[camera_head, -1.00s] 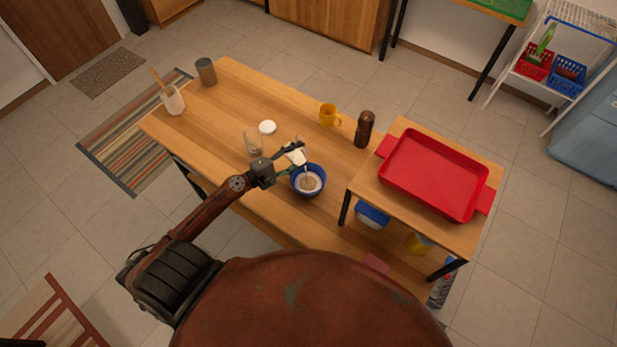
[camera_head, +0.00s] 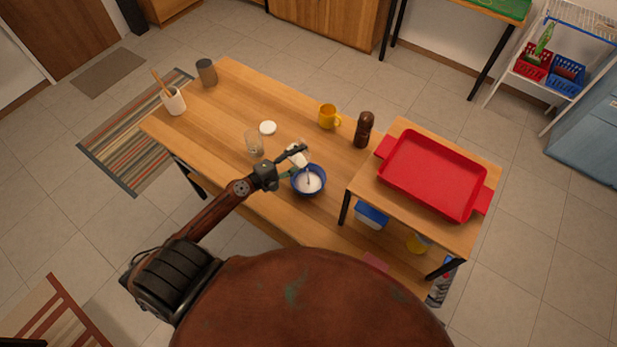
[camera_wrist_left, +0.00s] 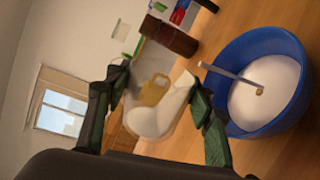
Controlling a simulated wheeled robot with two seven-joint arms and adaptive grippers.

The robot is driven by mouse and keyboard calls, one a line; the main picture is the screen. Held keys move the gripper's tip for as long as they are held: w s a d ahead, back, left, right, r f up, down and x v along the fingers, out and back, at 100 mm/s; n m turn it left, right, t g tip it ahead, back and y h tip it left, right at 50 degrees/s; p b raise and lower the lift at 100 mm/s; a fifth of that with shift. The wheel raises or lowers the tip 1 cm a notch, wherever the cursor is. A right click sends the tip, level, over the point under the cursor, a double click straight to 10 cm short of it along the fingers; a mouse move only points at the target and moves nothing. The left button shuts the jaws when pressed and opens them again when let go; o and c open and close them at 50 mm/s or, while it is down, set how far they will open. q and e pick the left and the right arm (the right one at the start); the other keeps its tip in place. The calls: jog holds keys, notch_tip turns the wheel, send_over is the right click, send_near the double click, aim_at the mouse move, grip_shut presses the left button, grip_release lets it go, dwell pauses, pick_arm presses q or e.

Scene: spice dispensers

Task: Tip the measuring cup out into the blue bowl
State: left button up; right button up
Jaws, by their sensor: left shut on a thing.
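The measuring cup (camera_head: 299,154) is clear and holds white stuff. It is tilted beside and above the rim of the blue bowl (camera_head: 308,188). My left gripper (camera_head: 296,160) is shut on the cup. In the left wrist view the cup (camera_wrist_left: 142,118) sits between my gripper's fingers (camera_wrist_left: 157,85), its white content slumped toward the bowl (camera_wrist_left: 300,60). White stuff fills the bowl's bottom. A thin pale streak (camera_wrist_left: 230,76) runs from near the cup's lip into the bowl; I cannot tell whether it is a stream or a utensil. My right gripper is not in view.
A clear glass jar (camera_head: 254,143) stands left of the gripper, near a white lid (camera_head: 268,128). A yellow mug (camera_head: 328,117) and a brown grinder (camera_head: 364,130) stand behind the bowl. A red tray (camera_head: 432,174) lies on the raised stand at right. The table's left half is mostly clear.

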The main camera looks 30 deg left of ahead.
pick_arm(q)
jog(key=shift+s+d+r+m+p, duration=0.15)
jog(key=shift+d+m+p, duration=0.15)
jog(key=shift+d, duration=0.05)
jog(key=shift+m, duration=0.3)
dwell(0.4)
jog(key=shift+s+d+r+m+p, duration=0.1)
jog(key=shift+d+r+m+p, duration=0.15)
jog(key=shift+m+p, duration=0.4)
dwell(0.7)
jog(key=shift+f, duration=0.1)
